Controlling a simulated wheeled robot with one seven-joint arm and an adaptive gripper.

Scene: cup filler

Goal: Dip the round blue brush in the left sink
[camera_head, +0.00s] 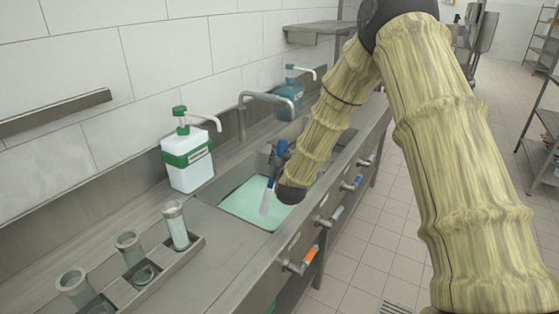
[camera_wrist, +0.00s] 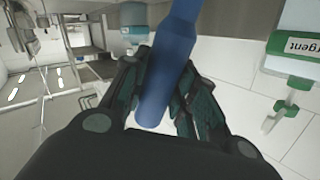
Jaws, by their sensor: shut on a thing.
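My gripper (camera_wrist: 163,85) is shut on the blue brush (camera_wrist: 171,60), whose smooth round blue handle runs between the fingers in the wrist view. In the head view the brush (camera_head: 267,196) hangs from my gripper over the sink (camera_head: 221,187), which holds pale green liquid (camera_head: 243,198). A pale blue-white length of the brush points down towards the liquid. I cannot tell whether its lower end touches the surface. My arm's end hides much of the gripper and the right part of the sink.
A white detergent bottle with green pump (camera_head: 187,158) stands left of the sink, a teal bottle (camera_head: 289,99) behind it. A metal faucet (camera_head: 264,98) arches nearby. A rack with cylindrical holders (camera_head: 140,275) sits at front left. Several coloured-handled taps (camera_head: 301,262) line the counter front.

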